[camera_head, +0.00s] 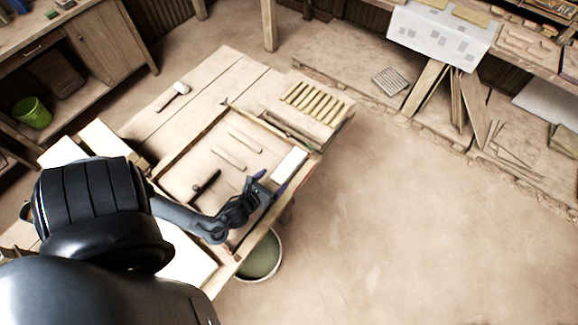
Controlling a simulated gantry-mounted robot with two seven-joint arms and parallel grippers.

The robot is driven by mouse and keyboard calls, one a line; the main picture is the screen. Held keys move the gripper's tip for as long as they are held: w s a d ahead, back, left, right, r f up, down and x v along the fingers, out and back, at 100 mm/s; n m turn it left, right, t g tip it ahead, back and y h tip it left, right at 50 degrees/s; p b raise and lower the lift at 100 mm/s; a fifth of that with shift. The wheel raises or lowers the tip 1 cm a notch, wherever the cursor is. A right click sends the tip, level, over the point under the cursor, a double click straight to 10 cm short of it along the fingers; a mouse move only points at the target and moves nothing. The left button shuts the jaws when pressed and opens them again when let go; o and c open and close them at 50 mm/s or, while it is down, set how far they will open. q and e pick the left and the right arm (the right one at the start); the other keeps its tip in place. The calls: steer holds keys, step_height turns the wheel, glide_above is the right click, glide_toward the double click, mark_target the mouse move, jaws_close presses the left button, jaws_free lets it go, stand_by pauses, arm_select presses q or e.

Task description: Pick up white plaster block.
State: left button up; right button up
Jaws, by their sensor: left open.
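A white plaster block (290,163) lies at the right end of the wooden tray on the work table (214,84). My left gripper (270,182) is open, its purple-tipped fingers close to the near end of the block. From this view I cannot tell whether they touch it or how high they are above it. No block is held. My left arm comes in from the lower left and hides the near left part of the table. My right gripper is not in view.
Several thin sticks and a dark tool (206,184) lie in the tray. A mallet (180,88) and a rack of rods (316,102) are farther back. A bucket (262,258) stands below the near edge. The floor to the right is clear.

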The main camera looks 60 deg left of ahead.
mark_target(287, 167)
arm_select(q)
steer(key=shift+b+x, duration=0.3)
steer(key=shift+x, duration=3.85)
steer(key=shift+r, duration=0.15)
steer(key=shift+w, duration=0.1)
steer(key=c, duration=1.4)
